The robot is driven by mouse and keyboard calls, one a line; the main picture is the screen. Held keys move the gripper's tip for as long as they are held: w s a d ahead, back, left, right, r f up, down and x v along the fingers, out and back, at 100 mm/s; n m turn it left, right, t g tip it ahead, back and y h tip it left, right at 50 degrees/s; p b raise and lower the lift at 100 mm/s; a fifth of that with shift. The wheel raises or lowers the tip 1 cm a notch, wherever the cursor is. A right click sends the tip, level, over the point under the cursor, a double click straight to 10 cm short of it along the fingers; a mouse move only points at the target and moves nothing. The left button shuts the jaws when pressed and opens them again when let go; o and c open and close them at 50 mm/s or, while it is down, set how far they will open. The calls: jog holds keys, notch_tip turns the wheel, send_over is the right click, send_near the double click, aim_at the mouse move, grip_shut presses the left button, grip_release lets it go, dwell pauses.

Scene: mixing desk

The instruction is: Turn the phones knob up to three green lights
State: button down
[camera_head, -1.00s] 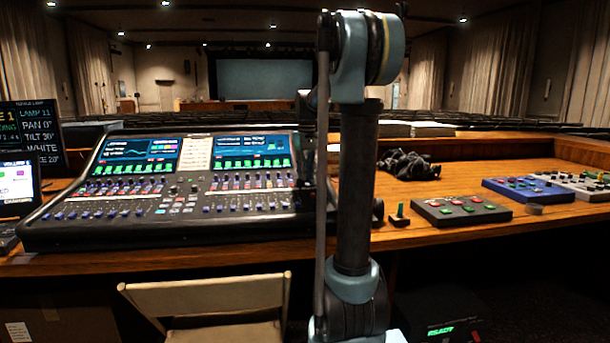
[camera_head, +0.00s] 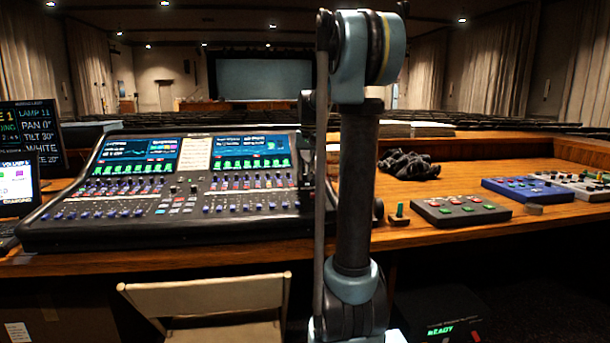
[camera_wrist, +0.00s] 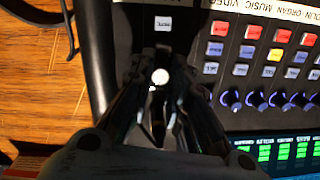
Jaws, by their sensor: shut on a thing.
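The mixing desk (camera_head: 170,232) stands on the wooden table, left of my arm, with two lit screens and rows of faders. In the wrist view, my gripper (camera_wrist: 158,95) points at the desk's dark panel near its edge. Its fingers are closed around a small knob with a bright white round top (camera_wrist: 160,76). The fingers cover the knob's sides, and no phones label can be read. A pale button (camera_wrist: 163,23) sits just beyond the fingertips. I cannot make out the knob's own green lights. In the head view my arm hides most of the gripper.
Blue-lit knobs (camera_wrist: 255,100) and red, white and yellow buttons lie right of the fingers in the wrist view. A black cable loops at upper left. A chair (camera_head: 205,297) stands in front.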

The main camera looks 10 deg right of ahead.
dwell(0.3)
jog(key=c, duration=1.5)
grip_release()
jog(key=r, duration=1.2)
jog(key=shift+s+d, duration=0.2)
jog(key=shift+d, duration=0.15)
jog(key=shift+f, duration=0.1)
